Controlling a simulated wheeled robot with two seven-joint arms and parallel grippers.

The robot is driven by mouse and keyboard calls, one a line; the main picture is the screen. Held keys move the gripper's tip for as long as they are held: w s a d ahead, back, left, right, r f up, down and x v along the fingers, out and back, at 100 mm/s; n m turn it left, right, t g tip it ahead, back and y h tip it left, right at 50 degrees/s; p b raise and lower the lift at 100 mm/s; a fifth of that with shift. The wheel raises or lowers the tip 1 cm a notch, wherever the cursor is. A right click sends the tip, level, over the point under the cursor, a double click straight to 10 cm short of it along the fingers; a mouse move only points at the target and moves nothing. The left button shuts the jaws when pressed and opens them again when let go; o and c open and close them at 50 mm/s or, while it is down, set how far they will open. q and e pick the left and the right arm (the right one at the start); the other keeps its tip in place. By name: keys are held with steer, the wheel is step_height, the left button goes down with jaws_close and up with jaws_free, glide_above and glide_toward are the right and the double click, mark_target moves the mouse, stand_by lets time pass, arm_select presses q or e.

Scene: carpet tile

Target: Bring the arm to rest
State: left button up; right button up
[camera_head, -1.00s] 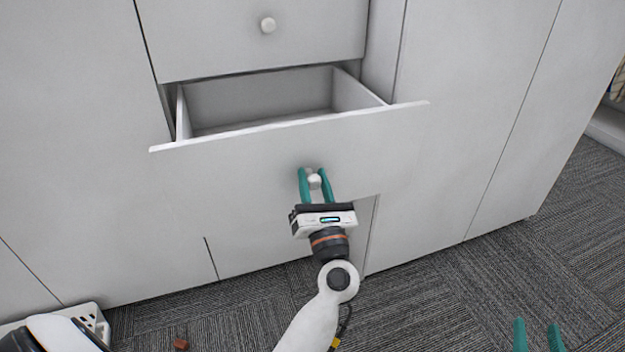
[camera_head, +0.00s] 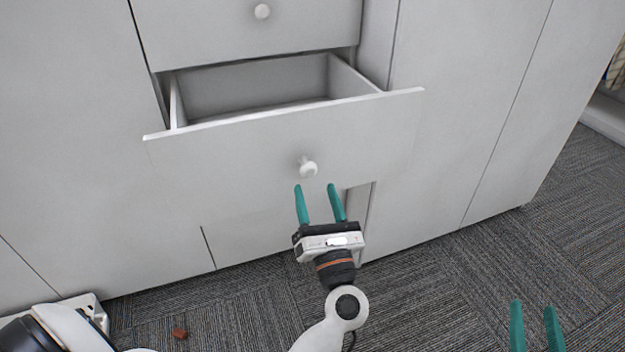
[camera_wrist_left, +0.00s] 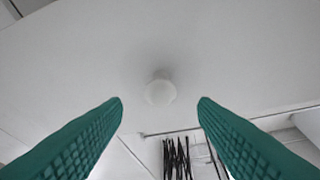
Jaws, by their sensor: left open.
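My left gripper (camera_head: 319,188) is open and empty in the head view. Its teal fingers are apart, just in front of and below the white round knob (camera_head: 308,168) of the pulled-out drawer (camera_head: 240,165). In the left wrist view the knob (camera_wrist_left: 160,91) shows ahead, between and beyond the fingertips (camera_wrist_left: 160,102), and neither finger touches it. The drawer stands open and its visible inside is empty. My right gripper (camera_head: 533,305) shows only its two teal fingers at the bottom right of the head view, apart and with nothing between them.
A closed drawer with a knob (camera_head: 262,11) is above the open one. Grey cabinet doors (camera_head: 470,90) flank both sides. A small reddish-brown object (camera_head: 180,333) lies on the dark carpet (camera_head: 440,290). Open floor is at the right.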

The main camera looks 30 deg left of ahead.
arm_select(q)
steer(key=shift+s+d+f, duration=0.2)
steer(key=shift+s+d, duration=0.2)
